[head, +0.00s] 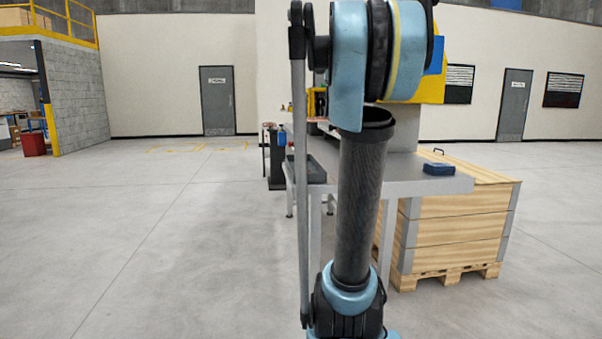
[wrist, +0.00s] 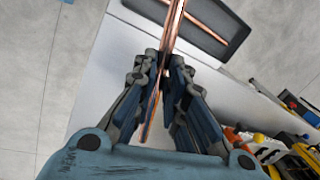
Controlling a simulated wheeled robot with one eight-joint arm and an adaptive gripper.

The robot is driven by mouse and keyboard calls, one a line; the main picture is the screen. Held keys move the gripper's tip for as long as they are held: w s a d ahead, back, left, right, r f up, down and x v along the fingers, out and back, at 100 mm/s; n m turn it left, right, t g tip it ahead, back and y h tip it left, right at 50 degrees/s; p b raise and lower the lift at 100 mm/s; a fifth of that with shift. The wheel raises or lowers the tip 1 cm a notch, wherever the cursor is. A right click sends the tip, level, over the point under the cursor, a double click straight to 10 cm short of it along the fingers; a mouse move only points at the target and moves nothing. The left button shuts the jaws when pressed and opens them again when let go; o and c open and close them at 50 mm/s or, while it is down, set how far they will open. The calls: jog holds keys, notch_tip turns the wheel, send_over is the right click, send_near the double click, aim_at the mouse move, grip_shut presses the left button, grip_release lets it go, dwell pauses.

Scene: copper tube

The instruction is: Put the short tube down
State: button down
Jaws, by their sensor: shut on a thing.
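In the wrist view my gripper (wrist: 165,66) is shut on a copper tube (wrist: 150,112). The tube runs lengthwise between the fingers, its near end below them and its far part reaching up over the dark tray (wrist: 238,42). Another copper-coloured length (wrist: 206,20) shows in the tray. I cannot tell whether the held tube touches the tray. In the head view my arm hides the gripper and the held tube; the dark tray (head: 316,171) shows at the left end of the grey table (head: 405,186).
A blue object (head: 438,169) lies on the table's right part. A wooden crate (head: 460,218) on a pallet stands beside the table. In the wrist view, yellow, orange and black items (wrist: 262,146) crowd the lower right. Open floor (head: 150,240) lies to the left.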

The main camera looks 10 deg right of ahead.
jog(key=shift+a, duration=0.55)
jog(key=w+n, duration=0.1)
jog(key=n+g+y, duration=0.2)
jog(key=n, duration=1.1)
send_over(311, 170)
notch_tip(311, 170, down, 9)
jog(key=shift+n, duration=0.3)
jog(key=f, duration=0.6)
jog(key=w+f, duration=0.1)
jog(key=f, duration=0.2)
jog(key=shift+f, duration=0.15)
jog(key=shift+s+f, duration=0.2)
jog(key=shift+f, duration=0.1)
jog(key=shift+s+f, duration=0.15)
jog(key=shift+f, duration=0.05)
jog(key=shift+s, duration=0.3)
